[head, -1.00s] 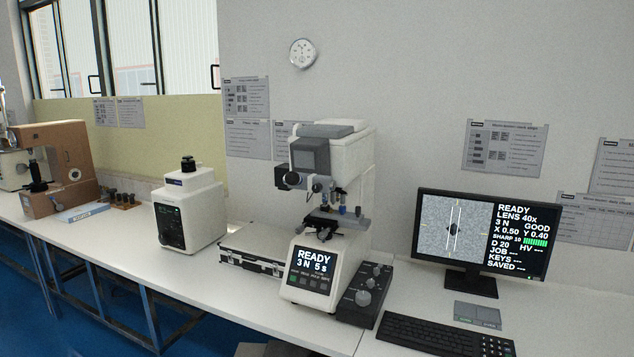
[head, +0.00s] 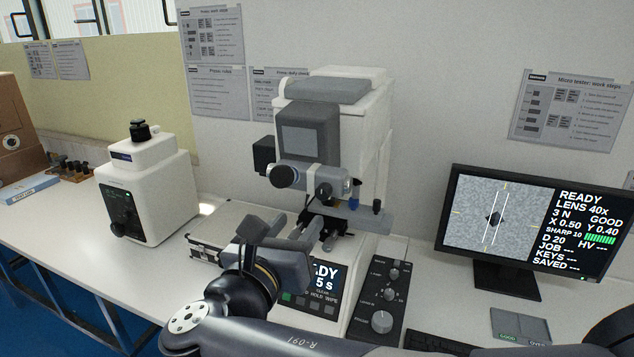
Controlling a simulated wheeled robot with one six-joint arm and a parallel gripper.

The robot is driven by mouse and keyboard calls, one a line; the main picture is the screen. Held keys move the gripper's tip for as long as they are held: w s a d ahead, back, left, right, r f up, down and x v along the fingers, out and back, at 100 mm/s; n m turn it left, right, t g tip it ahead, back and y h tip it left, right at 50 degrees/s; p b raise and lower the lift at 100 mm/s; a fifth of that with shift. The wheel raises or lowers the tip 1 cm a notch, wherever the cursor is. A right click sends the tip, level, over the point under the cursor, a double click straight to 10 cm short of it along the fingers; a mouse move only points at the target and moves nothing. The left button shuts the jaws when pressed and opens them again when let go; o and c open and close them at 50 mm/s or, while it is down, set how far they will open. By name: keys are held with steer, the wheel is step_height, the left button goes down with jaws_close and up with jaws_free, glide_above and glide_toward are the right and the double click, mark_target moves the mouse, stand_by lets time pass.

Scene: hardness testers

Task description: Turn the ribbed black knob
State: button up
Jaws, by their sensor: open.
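The white and grey micro hardness tester (head: 362,140) stands on the bench in the middle of the head view. A round black knob (head: 283,176) sits at the left end of its grey eyepiece tube; its ribbing is hard to make out. A smaller dark knob (head: 323,194) is just right of it. My gripper (head: 277,240) is open and empty, in front of the tester's lower body and below the black knob, apart from it in the picture.
A control box (head: 381,320) with several dials stands right of the base, and a monitor (head: 540,225) further right. A silver case (head: 209,250) lies left of the tester. A white machine (head: 150,185) with a black top knob (head: 139,129) stands further left.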

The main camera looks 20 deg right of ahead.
mark_target(321, 194)
steer(key=shift+p+x, duration=1.1)
steer(key=shift+x, duration=4.15)
steer(key=shift+c, duration=0.4)
steer(key=shift+s, duration=0.1)
steer(key=c, duration=0.9)
